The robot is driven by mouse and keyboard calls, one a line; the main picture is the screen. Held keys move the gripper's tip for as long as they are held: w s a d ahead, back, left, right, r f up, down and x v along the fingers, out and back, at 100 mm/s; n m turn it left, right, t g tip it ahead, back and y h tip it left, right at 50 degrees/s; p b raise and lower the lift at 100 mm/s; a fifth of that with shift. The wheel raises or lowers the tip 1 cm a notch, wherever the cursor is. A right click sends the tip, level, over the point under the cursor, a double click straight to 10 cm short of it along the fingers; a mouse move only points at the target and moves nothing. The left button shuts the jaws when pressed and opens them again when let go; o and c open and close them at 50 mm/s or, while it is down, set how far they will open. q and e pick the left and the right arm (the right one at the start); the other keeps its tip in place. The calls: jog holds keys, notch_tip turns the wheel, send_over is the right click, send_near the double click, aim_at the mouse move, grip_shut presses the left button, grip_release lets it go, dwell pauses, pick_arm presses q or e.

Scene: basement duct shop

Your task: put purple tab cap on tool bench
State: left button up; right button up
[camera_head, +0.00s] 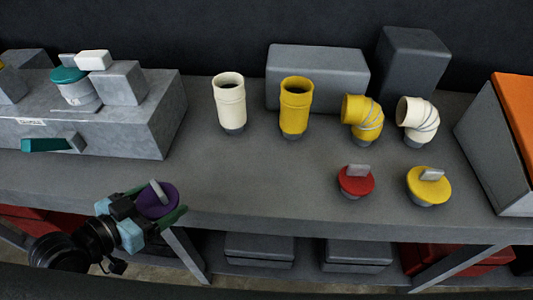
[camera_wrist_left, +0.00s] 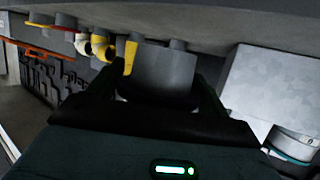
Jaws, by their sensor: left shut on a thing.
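The purple tab cap (camera_head: 157,203) is a round purple disc with an upright grey tab. My left gripper (camera_head: 160,214) is shut on it, in front of the near edge of the long grey bench (camera_head: 260,180). My right gripper is not in view.
A grey metal block (camera_head: 150,133) with teal parts stands at the bench's left. Cream pipe (camera_head: 229,105), yellow pipe (camera_head: 296,108), elbows (camera_head: 365,120), red cap (camera_head: 356,182) and yellow cap (camera_head: 425,190) stand to the right. An orange-topped box (camera_head: 490,135) is far right. The bench's left-centre front is clear.

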pick_arm(q)
jog(key=w+d, duration=0.2)
jog(key=w+d+p, duration=0.1)
jog(key=w+d, duration=0.1)
jog(key=w, duration=0.1)
jog(key=shift+w+d, duration=0.15)
jog(key=shift+d, duration=0.15)
jog(key=p, duration=0.1)
send_over(225, 180)
jog(key=shift+s+a+f, duration=0.2)
jog(key=shift+s+f, duration=0.15)
jog(key=shift+f, duration=0.35)
jog(key=shift+w+d, duration=0.25)
notch_tip(225, 180, down, 2)
jog(key=shift+f, duration=0.25)
jog(key=shift+f+p, duration=0.35)
jog(key=shift+f, duration=0.15)
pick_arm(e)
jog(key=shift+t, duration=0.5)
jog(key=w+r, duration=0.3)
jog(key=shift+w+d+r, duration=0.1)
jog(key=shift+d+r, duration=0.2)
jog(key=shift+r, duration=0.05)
pick_arm(q)
jog(key=shift+f, duration=0.1)
